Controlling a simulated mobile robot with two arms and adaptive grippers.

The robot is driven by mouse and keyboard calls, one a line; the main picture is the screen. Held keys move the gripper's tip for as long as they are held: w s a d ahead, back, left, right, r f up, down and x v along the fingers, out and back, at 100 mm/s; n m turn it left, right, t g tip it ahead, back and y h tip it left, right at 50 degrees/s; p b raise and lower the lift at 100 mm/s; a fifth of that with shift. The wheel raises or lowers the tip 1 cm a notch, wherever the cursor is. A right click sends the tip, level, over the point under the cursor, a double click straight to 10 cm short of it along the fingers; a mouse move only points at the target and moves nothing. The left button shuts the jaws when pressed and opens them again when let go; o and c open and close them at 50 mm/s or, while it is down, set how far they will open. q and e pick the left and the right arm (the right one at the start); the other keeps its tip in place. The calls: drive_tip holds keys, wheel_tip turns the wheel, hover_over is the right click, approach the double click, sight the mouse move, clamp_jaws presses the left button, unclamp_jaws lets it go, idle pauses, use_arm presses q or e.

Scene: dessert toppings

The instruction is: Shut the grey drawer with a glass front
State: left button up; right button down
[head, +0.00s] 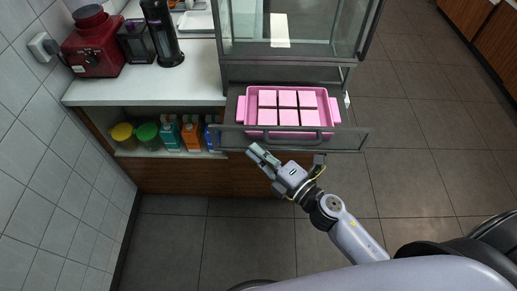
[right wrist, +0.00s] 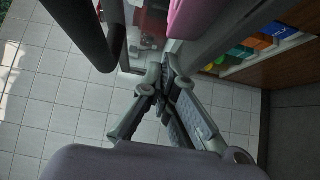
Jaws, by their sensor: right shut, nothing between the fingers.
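The grey drawer with a glass front (head: 350,140) is pulled out below the glass case in the head view. Its dark handle runs along the front, and a dark bar that looks like it (right wrist: 103,45) shows at the upper left in the right wrist view. A pink tray (head: 334,110) with several pink square blocks sits inside the drawer; it also shows in the right wrist view (right wrist: 190,18). My right gripper (head: 256,152) is shut and empty, just in front of the drawer front, left of its middle. Whether it touches the front is unclear. My left gripper is out of view.
A glass case (head: 300,52) stands above the drawer. Left of it is a white counter (head: 190,90) with a red appliance (head: 95,45) and dark containers. A shelf beneath holds jars and colourful cartons (head: 191,133). The tiled floor to the right is clear.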

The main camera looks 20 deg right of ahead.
sight(261, 90)
idle(0.3)
drive_tip(key=w+d, duration=0.1)
drive_tip(key=w, duration=0.2)
drive_tip(key=w+d, duration=0.1)
drive_tip(key=w, duration=0.3)
drive_tip(key=w+d, duration=0.1)
drive_tip(key=w, duration=0.2)
drive_tip(key=shift+w, duration=0.2)
drive_tip(key=w+d+b, duration=0.1)
drive_tip(key=w, duration=0.3)
drive_tip(key=w+d+b, duration=0.1)
drive_tip(key=w, duration=0.3)
drive_tip(key=w+d+b, duration=0.1)
drive_tip(key=w, duration=0.3)
drive_tip(key=shift+d+f, duration=0.1)
drive_tip(key=shift+d, duration=0.15)
drive_tip(key=shift+w+d, duration=0.25)
drive_tip(key=shift+w, duration=0.5)
drive_tip(key=shift+r, duration=0.2)
drive_tip(key=shift+r, duration=0.1)
